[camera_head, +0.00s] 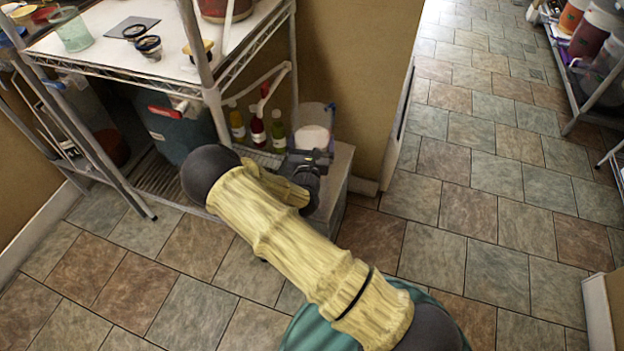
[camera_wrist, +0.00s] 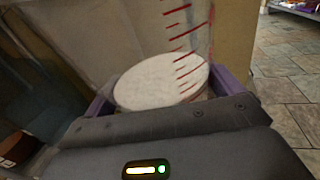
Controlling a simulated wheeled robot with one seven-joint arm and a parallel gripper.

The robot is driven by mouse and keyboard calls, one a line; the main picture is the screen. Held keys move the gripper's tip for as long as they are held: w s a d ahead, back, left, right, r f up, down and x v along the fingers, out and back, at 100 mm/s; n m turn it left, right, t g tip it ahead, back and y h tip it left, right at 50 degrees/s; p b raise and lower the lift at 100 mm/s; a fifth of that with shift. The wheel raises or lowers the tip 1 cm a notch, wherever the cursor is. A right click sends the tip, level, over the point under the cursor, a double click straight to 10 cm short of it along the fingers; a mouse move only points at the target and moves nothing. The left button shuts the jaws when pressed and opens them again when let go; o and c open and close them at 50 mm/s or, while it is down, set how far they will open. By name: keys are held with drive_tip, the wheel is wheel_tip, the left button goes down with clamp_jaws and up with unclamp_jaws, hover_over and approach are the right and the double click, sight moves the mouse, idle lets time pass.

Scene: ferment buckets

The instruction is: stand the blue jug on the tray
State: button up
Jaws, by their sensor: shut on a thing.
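The jug is see-through with a bluish tint (camera_head: 327,112). In the wrist view its clear wall (camera_wrist: 186,18) carries red measuring marks. My gripper (camera_head: 306,160) is shut on the jug, low by the shelf's right end; its grip point is mostly hidden. A white round surface (camera_wrist: 160,82) shows at or through the jug; I cannot tell whether it is inside or behind. A flat dark grey square (camera_head: 132,27) lies on the white shelf top; I cannot tell for sure that it is the tray.
The wire rack's white top (camera_head: 180,62) also holds a green glass (camera_head: 72,32), small dark-rimmed jars (camera_head: 148,47) and a reddish pot. A rack post (camera_head: 203,60) stands in front. Several bottles (camera_head: 257,128) stand below beside the jug. Open tiled floor lies right.

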drive_tip(key=shift+r, duration=0.1)
drive_tip(key=shift+f+b, duration=0.95)
drive_tip(key=shift+f, duration=2.2)
drive_tip(key=shift+f+b, duration=0.7)
drive_tip(key=shift+f, duration=1.15)
drive_tip(key=shift+f, duration=0.15)
drive_tip(key=o, duration=1.1)
